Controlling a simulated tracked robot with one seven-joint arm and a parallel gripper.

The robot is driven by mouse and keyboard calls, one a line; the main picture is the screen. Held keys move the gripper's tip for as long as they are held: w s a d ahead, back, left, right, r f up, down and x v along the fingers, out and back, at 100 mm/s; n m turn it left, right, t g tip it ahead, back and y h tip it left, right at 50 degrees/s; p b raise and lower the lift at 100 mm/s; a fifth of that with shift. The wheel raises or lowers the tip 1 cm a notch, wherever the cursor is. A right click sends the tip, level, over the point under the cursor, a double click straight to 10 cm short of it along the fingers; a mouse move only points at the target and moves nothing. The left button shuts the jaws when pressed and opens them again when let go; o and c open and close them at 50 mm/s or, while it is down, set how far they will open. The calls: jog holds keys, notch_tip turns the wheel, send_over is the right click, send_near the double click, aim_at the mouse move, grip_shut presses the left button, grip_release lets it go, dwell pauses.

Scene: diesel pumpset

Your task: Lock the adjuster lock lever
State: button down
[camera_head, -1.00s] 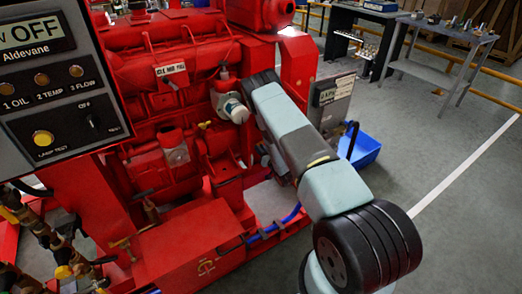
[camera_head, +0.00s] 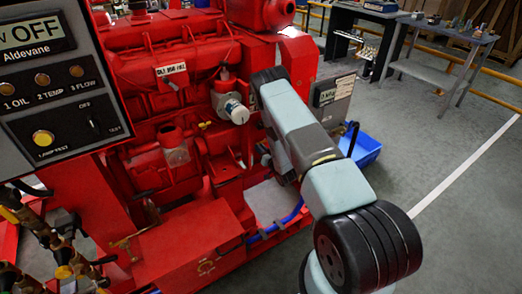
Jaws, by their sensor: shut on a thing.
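My arm (camera_head: 305,140) reaches from the lower right toward the right side of the red diesel engine (camera_head: 160,90). Its far end bends down behind the arm's own links, and my gripper cannot be made out there. I cannot pick out the adjuster lock lever with certainty; the arm covers part of the engine's right side. A small yellow-tipped handle (camera_head: 205,125) shows on the engine, left of a white-capped cylinder (camera_head: 236,110). I cannot tell whether it is that lever.
A control panel (camera_head: 60,85) stands close at the left. A red box-shaped cover (camera_head: 190,240) and a blue hose (camera_head: 275,228) lie low in front. A blue bin (camera_head: 364,150) and a grey labelled box (camera_head: 332,98) are behind my arm. The floor at right is open.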

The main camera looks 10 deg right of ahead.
jog(key=c, duration=1.1)
grip_release()
jog(key=v, duration=0.7)
jog(key=shift+s, duration=0.15)
jog(key=shift+s+d, duration=0.1)
jog(key=shift+s, duration=0.05)
